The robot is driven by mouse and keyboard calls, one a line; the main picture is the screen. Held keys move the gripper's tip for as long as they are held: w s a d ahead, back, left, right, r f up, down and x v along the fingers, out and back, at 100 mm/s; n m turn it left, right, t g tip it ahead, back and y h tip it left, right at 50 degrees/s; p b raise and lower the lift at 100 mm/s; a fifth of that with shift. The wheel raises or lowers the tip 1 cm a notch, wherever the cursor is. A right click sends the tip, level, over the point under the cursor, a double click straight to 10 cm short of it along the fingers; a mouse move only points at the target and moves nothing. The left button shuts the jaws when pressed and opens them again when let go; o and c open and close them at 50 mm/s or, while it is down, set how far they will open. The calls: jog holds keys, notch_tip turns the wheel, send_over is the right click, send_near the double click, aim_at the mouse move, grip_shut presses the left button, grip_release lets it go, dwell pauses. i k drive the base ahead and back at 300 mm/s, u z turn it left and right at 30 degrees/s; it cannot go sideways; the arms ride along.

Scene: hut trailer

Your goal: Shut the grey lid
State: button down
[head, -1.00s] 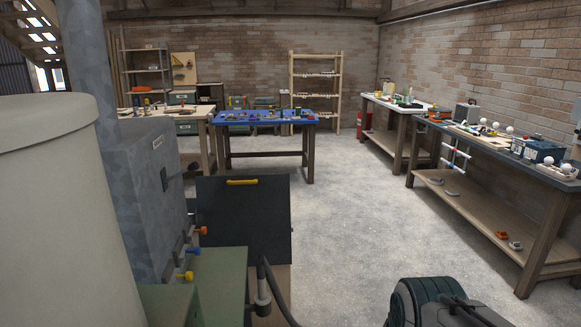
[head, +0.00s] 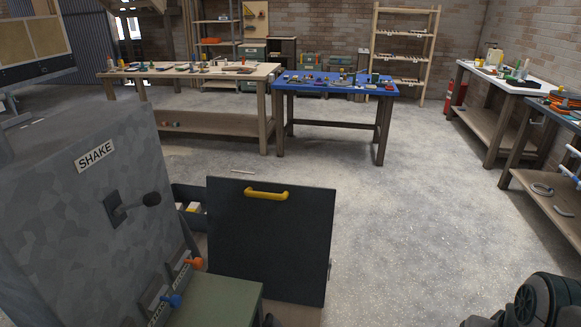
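A dark grey flat panel (head: 270,245) with a yellow bar handle (head: 266,194) near its top edge stands upright, or nearly so, low in the middle of the head view. It appears to be the lid, standing open. Part of a dark frame or box (head: 188,193) shows behind its left edge, with something small and yellow in it. The lid's lower edge and hinge are not clearly seen. My gripper is not in view.
A grey machine marked SHAKE (head: 95,200) with a lever stands close at left. A green box or bench (head: 215,297) with orange and blue knobs is beside it. A dark rounded object (head: 545,300) fills the lower right corner. Concrete floor (head: 400,230) is clear toward the blue table (head: 335,90).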

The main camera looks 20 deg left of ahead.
aim_at(278, 236)
jog(key=u, duration=0.55)
jog(key=i, duration=1.1)
jog(key=u, duration=0.55)
